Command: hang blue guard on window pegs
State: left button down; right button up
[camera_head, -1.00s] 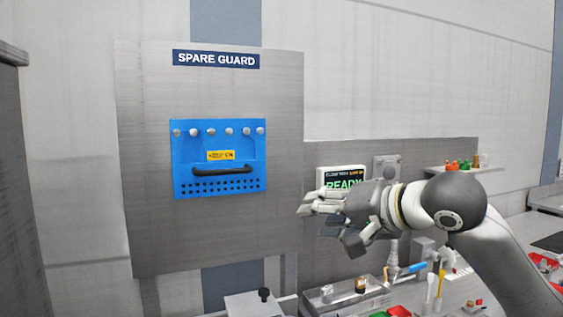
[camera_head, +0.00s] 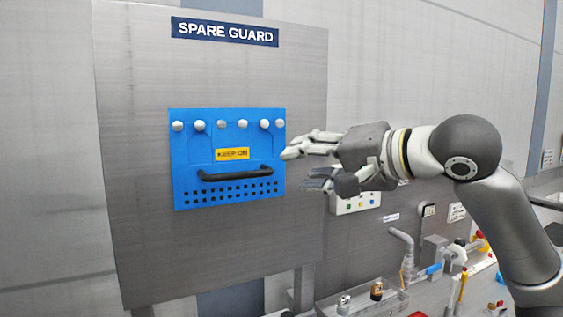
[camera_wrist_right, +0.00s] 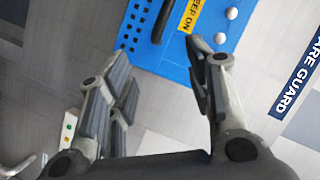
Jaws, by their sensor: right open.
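The blue guard (camera_head: 200,150) hangs on a row of several round pegs (camera_head: 221,124) on a grey panel below a SPARE GUARD sign (camera_head: 225,31). It has a black handle (camera_head: 235,174), a yellow label and rows of holes along its bottom. My right gripper (camera_head: 292,170) is open and empty, just right of the guard, with its fingers pointing left toward it. In the right wrist view the open fingers (camera_wrist_right: 162,72) have the guard (camera_wrist_right: 150,28) beyond them, and part of the handle (camera_wrist_right: 163,18) shows at the top. My left gripper is not in view.
A white box with coloured buttons (camera_head: 352,203) is on the wall behind my right gripper. A bench at lower right holds a tray (camera_head: 395,301), a pipe fitting (camera_head: 405,245) and small coloured items. The panel left of the guard is clear.

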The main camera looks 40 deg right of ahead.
aim_at(273, 166)
jog(key=p+x, duration=0.6)
jog(key=x, duration=0.2)
jog(key=shift+w+r, duration=0.1)
jog(key=shift+w, duration=0.25)
pick_arm(q)
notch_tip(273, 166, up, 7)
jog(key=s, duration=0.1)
jog(key=shift+p, duration=0.3)
pick_arm(e)
jog(key=shift+w, duration=0.25)
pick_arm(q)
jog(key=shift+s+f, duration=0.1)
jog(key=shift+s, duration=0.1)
pick_arm(e)
jog(key=shift+s, duration=0.1)
jog(key=c, duration=0.4)
grip_shut()
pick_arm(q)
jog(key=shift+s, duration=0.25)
pick_arm(e)
jog(key=shift+s+a, duration=0.1)
